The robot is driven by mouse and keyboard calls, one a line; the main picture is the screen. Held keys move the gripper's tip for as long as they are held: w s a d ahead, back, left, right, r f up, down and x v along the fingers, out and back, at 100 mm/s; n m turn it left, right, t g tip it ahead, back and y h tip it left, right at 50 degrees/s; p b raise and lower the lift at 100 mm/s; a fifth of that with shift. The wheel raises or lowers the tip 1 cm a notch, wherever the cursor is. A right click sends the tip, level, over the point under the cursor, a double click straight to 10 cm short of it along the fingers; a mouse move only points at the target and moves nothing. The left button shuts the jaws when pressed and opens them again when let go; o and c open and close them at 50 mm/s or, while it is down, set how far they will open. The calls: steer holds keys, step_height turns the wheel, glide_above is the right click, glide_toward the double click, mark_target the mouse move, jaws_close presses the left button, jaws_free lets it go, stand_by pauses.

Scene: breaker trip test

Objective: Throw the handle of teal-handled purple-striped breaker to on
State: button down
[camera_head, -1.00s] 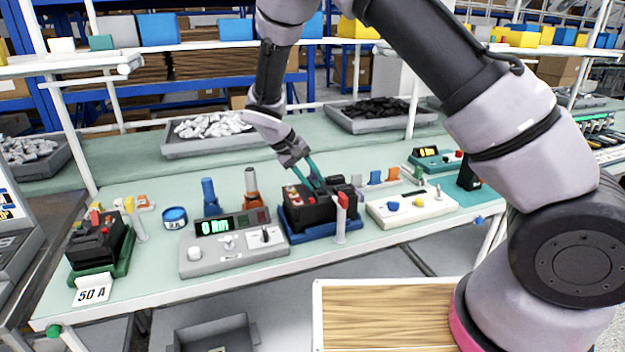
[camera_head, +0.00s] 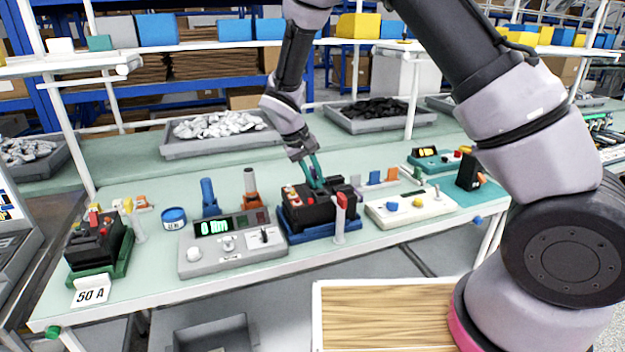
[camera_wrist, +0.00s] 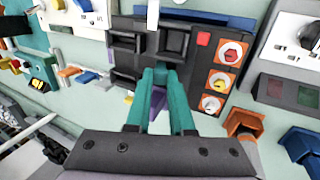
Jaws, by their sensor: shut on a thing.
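The black breaker (camera_head: 303,213) sits in a blue cradle (camera_head: 312,235) at the middle of the bench in the head view. In the wrist view its black body (camera_wrist: 196,72) lies just beyond my fingers, with red and yellow terminals at its right. My gripper (camera_head: 316,182) reaches down onto the breaker's top from behind. In the wrist view my gripper (camera_wrist: 160,85) has its teal fingers close together, with a purple patch showing between them. It is shut on the breaker's handle, which the fingers mostly hide; its exact tilt cannot be told.
A grey meter unit (camera_head: 232,242) stands left of the breaker, and a white panel (camera_head: 410,207) stands right. A red-tipped post (camera_head: 340,215) rises at the cradle's front. Another black breaker (camera_head: 95,245) sits far left by a 50 A card (camera_head: 91,291). Grey trays (camera_head: 215,140) lie behind.

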steer(key=d+y, duration=0.1)
steer(key=d+g+y, duration=0.1)
steer(key=y, duration=0.1)
steer(key=w+d+y, duration=0.1)
steer(key=shift+w+r+g+y, duration=0.1)
steer(key=shift+r+g+y, duration=0.2)
steer(key=shift+g+y, duration=0.1)
steer(key=y, duration=0.1)
steer(key=d+g+y, duration=0.1)
steer(key=shift+w+d+f+y, duration=0.2)
steer(key=shift+d+f+y, duration=0.05)
steer(key=shift+y, duration=0.05)
steer(key=shift+w+d+f+g+y, duration=0.1)
steer(key=shift+d+f+g+y, duration=0.1)
steer(key=shift+y, duration=0.3)
steer(key=shift+d+f+g+y, duration=0.1)
steer(key=shift+d+g+y, duration=0.1)
steer(key=shift+y, duration=0.3)
steer(key=c, duration=1.1)
jaws_free()
steer(key=v, duration=1.1)
steer(key=shift+d+f, duration=0.15)
